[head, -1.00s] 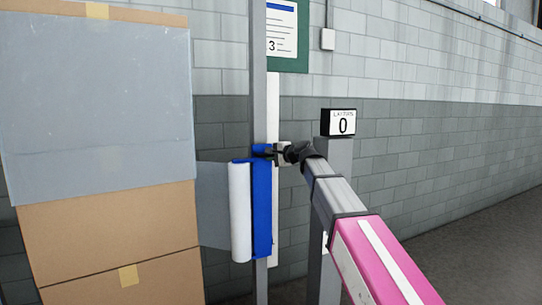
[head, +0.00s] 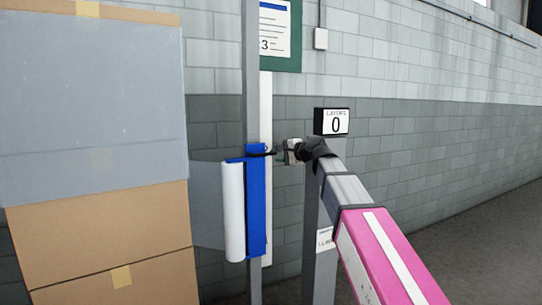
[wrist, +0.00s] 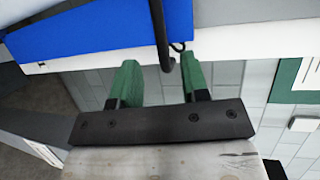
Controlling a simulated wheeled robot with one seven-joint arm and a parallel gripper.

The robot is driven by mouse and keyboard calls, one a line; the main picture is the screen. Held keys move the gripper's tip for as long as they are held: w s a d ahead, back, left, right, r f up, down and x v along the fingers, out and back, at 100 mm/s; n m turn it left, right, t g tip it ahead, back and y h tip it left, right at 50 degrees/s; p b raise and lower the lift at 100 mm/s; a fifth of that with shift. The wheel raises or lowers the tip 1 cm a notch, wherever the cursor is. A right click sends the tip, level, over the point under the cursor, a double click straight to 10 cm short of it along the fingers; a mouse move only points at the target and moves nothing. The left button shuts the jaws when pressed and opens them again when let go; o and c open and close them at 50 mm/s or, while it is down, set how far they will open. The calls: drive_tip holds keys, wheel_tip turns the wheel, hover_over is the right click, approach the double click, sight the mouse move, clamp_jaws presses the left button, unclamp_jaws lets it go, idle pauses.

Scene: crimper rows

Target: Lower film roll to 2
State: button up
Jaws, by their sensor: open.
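The white film roll (head: 233,212) stands upright beside a blue carriage (head: 256,205) on a grey mast (head: 251,80). Film stretches left from the roll to the wrapped boxes. A thin black handle sticks out of the carriage's top right toward my gripper (head: 280,152). In the wrist view my gripper (wrist: 160,78) is open, its green fingers on both sides of the black handle (wrist: 162,35), which lies nearer the right finger. Contact with that finger is unclear. The blue carriage (wrist: 100,25) fills the top left there. I see no readable 2 mark.
Stacked cartons (head: 110,215) under grey film stand at the left. A grey post (head: 322,260) with a "LAYERS 0" display (head: 332,121) stands behind my arm. A green-framed sign (head: 278,30) showing a 3 hangs behind the mast. Floor at the right is clear.

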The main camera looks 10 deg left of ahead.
drive_tip(key=shift+v, duration=1.2)
drive_tip(key=s+d+f+n+g+h, duration=0.15)
drive_tip(key=d+f, duration=0.35)
drive_tip(key=f, duration=0.5)
drive_tip(key=s+d+f+n+g+h, duration=0.1)
drive_tip(key=d+f+h, duration=0.3)
drive_tip(key=f, duration=0.7)
drive_tip(key=s+d+f+n+g+h, duration=0.1)
drive_tip(key=d+f+h, duration=0.1)
drive_tip(key=d+f, duration=0.6)
drive_tip(key=s+d+f+n+g+h, duration=0.1)
drive_tip(key=s+d+f+h, duration=0.1)
drive_tip(key=s+d+f, duration=0.3)
drive_tip(key=s+d+f+n+g+h, duration=0.1)
drive_tip(key=s+d+f, duration=0.4)
drive_tip(key=f, duration=0.7)
drive_tip(key=s+d+f+n+g+h, duration=0.1)
drive_tip(key=s+d+f+g+h, duration=0.1)
drive_tip(key=s+d+f, duration=0.3)
wheel_tip(320, 180, down, 4)
drive_tip(key=shift+s+d+r+n+g+h, duration=0.2)
drive_tip(key=shift+s+n+g+h, duration=0.25)
drive_tip(key=shift+s, duration=0.55)
